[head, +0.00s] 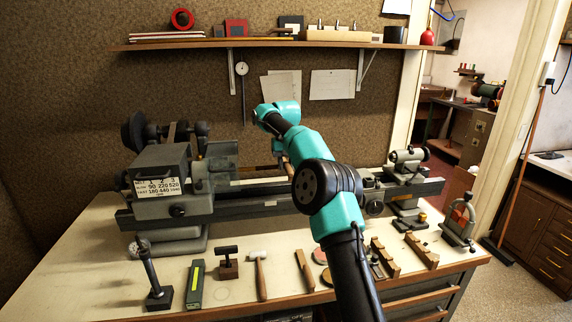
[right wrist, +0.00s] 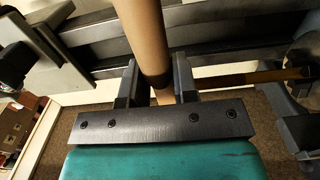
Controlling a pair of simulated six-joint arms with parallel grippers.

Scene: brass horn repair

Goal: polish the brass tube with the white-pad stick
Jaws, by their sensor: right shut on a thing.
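My right gripper (right wrist: 155,72) is shut on a thick tan stick (right wrist: 144,30) with a dark band, which runs up out of the right wrist view between the two fingers. No white pad shows on the visible part of the stick. In the right wrist view a thin brass tube (right wrist: 238,78) lies level just right of the fingers and runs into a round grey holder. I cannot tell whether the stick touches it. In the head view my right arm reaches over the lathe and hides much of this spot. My left gripper is out of view.
The grey lathe (head: 172,180) spans the bench, with its tailstock (head: 406,165) at the right. A hammer (head: 259,272), a wooden block (head: 304,270) and other tools lie along the front edge. A shelf (head: 270,44) with boxes hangs above.

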